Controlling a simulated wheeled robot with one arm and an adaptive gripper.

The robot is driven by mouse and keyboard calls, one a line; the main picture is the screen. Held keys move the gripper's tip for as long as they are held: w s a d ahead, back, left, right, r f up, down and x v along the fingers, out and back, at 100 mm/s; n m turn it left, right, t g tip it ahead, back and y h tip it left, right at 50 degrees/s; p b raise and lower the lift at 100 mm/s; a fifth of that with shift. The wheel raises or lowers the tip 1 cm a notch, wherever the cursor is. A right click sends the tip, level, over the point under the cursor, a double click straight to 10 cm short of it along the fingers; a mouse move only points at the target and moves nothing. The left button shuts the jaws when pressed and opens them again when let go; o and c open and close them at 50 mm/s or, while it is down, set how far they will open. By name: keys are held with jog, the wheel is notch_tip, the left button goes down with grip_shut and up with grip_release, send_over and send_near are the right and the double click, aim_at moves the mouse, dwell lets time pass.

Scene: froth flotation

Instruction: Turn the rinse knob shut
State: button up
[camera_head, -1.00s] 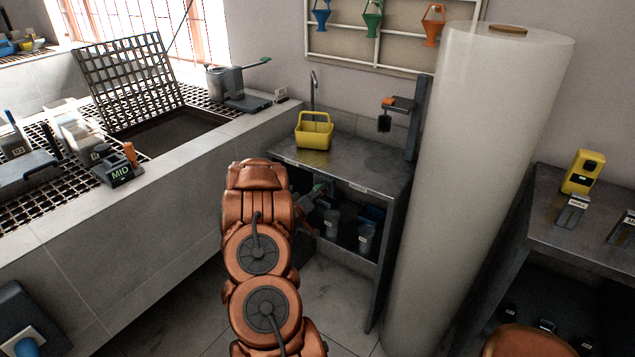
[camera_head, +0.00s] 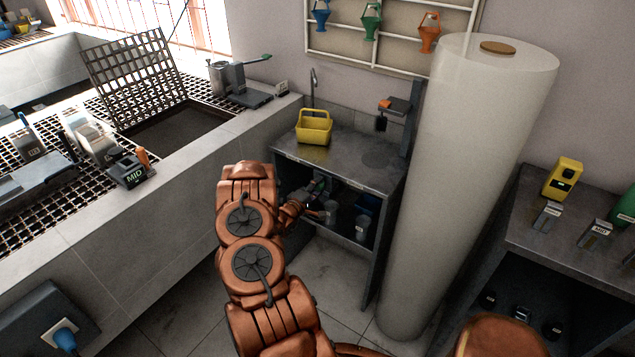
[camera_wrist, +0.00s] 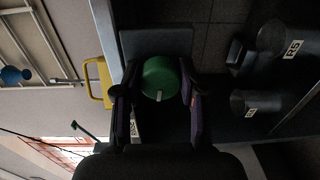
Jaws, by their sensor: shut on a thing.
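The green round knob (camera_wrist: 160,78) with a small white mark sits under the counter, in front of a dark plate. In the wrist view it lies between the two dark fingers of my gripper (camera_wrist: 158,92), which is shut on it. In the head view my gripper (camera_head: 318,190) is inside the shelf opening below the counter. A small green patch shows there, but the grip is too small to make out.
The counter (camera_head: 350,168) carries a yellow basket (camera_head: 314,128). Grey containers (camera_head: 361,228) stand on the shelf below; labelled ones (camera_wrist: 252,103) show in the wrist view. A tall pale roll (camera_head: 455,190) stands right of the counter, and a tiled bench (camera_head: 150,235) lies left.

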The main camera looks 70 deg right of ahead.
jog(key=shift+n+p, duration=0.45)
jog(key=shift+n, duration=0.25)
jog(key=o, duration=1.1)
jog(key=shift+o, duration=0.2)
jog(key=v, duration=1.2)
